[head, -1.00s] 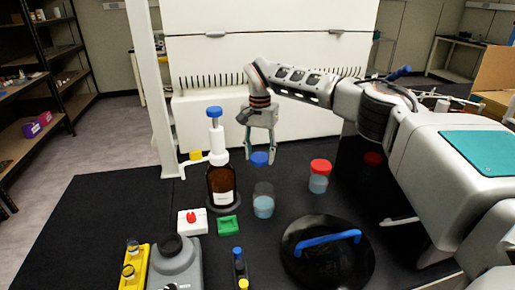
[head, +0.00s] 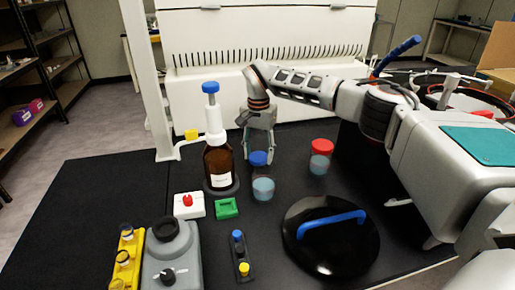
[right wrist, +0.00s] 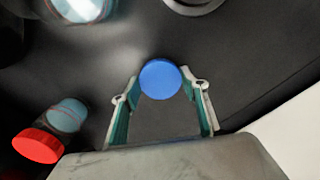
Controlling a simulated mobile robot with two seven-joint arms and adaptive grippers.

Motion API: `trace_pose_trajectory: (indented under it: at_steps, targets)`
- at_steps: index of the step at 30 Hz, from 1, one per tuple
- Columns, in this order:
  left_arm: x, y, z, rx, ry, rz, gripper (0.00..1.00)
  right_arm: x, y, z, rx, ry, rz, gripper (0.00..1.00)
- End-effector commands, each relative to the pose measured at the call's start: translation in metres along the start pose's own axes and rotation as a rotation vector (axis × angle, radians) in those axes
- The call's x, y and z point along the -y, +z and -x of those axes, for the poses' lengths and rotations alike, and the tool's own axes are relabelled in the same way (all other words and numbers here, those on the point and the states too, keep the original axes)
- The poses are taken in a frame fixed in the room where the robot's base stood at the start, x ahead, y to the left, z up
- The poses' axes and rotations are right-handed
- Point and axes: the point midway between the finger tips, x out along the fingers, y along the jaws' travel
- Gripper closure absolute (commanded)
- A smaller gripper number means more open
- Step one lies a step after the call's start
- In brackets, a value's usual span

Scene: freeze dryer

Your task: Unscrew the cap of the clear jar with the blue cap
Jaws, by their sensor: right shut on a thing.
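The clear jar (head: 263,189) with pale blue liquid stands upright on the dark table in the head view. It also shows at the top left of the right wrist view (right wrist: 82,8), with no blue cap on it. The blue cap (head: 258,158) is off the jar, just behind it in the head view. My right gripper (head: 259,163) is shut on the cap. In the right wrist view, the cap (right wrist: 160,79) sits between the two fingertips, apart from the jar. My left gripper is not in view.
A red-capped jar (head: 321,155) stands to the right, and a brown bottle (head: 218,165) to the left. A black round lid (head: 340,250) with a blue handle lies in front. A white box (head: 188,206) and green tray (head: 227,208) are at front left.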

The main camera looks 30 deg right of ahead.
Motion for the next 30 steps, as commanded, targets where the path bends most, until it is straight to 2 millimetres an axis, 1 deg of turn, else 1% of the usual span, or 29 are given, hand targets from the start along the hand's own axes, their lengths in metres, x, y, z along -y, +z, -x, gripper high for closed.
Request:
trace_pose_trajectory:
  at_steps: [3, 6, 20, 30]
  targets:
    - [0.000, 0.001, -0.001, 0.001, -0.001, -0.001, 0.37, 0.000, 0.000, -0.007, 0.000, -0.001, 0.000, 0.82]
    - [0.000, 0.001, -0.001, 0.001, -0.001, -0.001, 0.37, 0.000, 0.000, -0.010, -0.001, -0.001, 0.001, 0.82]
    - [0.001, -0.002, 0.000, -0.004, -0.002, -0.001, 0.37, 0.000, 0.000, -0.011, -0.001, -0.001, 0.000, 0.82]
    - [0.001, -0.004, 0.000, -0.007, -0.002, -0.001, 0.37, 0.000, 0.000, -0.015, 0.000, -0.001, 0.001, 0.82]
